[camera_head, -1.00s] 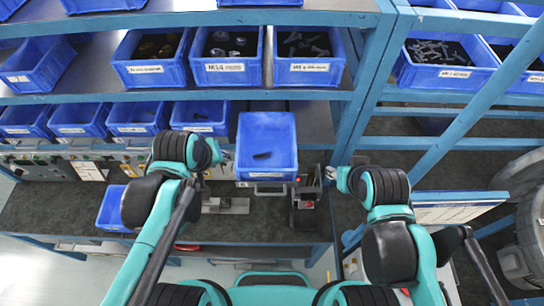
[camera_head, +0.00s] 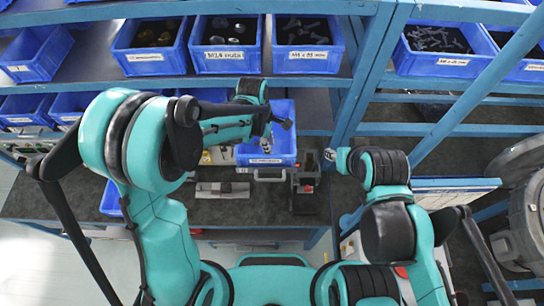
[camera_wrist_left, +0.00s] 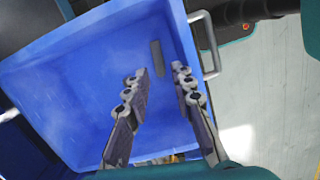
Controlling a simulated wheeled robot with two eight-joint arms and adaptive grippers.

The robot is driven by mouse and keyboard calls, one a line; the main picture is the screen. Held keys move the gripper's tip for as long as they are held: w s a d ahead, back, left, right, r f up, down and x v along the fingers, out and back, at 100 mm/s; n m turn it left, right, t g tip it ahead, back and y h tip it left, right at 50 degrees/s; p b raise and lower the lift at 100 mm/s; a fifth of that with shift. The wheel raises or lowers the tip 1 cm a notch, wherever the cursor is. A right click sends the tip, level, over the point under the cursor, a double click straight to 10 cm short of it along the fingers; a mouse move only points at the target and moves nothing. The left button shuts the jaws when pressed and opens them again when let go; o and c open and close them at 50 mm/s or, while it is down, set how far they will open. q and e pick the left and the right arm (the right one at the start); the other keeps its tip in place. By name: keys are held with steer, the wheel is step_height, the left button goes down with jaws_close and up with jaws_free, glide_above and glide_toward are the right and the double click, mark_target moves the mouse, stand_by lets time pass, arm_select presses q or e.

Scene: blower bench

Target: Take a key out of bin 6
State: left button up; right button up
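A blue bin (camera_head: 283,152) stands pulled forward at the bench's middle; its number is not readable. In the left wrist view the bin (camera_wrist_left: 75,85) holds one small dark bar-shaped key (camera_wrist_left: 156,58) lying on its floor. My left gripper (camera_head: 266,143) is over the bin in the head view and hides the key there. In the left wrist view my left gripper (camera_wrist_left: 160,72) is open and empty, its two fingers pointing into the bin, with the key just beyond the gap between the fingertips. My right gripper (camera_head: 329,155) is at the right of the bin, small and partly hidden by its arm.
Shelves of labelled blue bins (camera_head: 308,57) with nuts and bolts stand behind. A blue frame post (camera_head: 362,85) rises right of the bin. A dark fixture (camera_head: 306,190) and a metal block (camera_head: 222,189) sit on the bench. A grey machine (camera_head: 528,235) is far right.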

arm_select(q)
steer(key=f, duration=0.2)
steer(key=f+p, duration=0.1)
steer(key=f, duration=0.3)
steer(key=shift+w+d+f+p, duration=0.15)
steer(key=shift+d+f+p, duration=0.15)
steer(key=shift+d+f, duration=0.05)
steer(key=shift+c, duration=0.2)
jaws_close()
